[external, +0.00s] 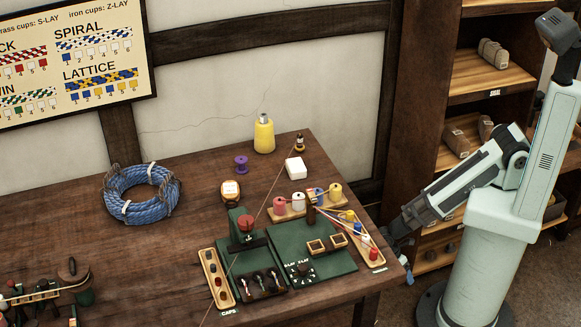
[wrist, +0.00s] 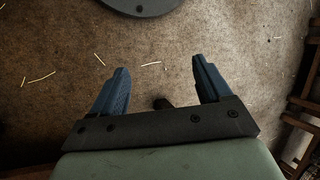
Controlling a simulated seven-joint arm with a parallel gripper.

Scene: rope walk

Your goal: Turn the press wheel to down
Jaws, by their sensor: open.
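The press (external: 236,217) is a dark green upright on the green board in the external view. A small red round part (external: 246,223) on it looks like the press wheel, but it is too small to tell its setting. My gripper (external: 408,277) hangs low beyond the table's right edge, well to the right of the press and touching nothing. In the wrist view my gripper (wrist: 160,82) shows two blue fingers spread apart with only floor between them. The press is not in the wrist view.
A caps tray (external: 216,279) stands left of the green board. Yarn spools (external: 279,205) and thin strands lie to its right. A coil of blue rope (external: 141,193) and a yellow bottle (external: 264,135) stand farther back. Shelves (external: 490,78) rise behind my arm.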

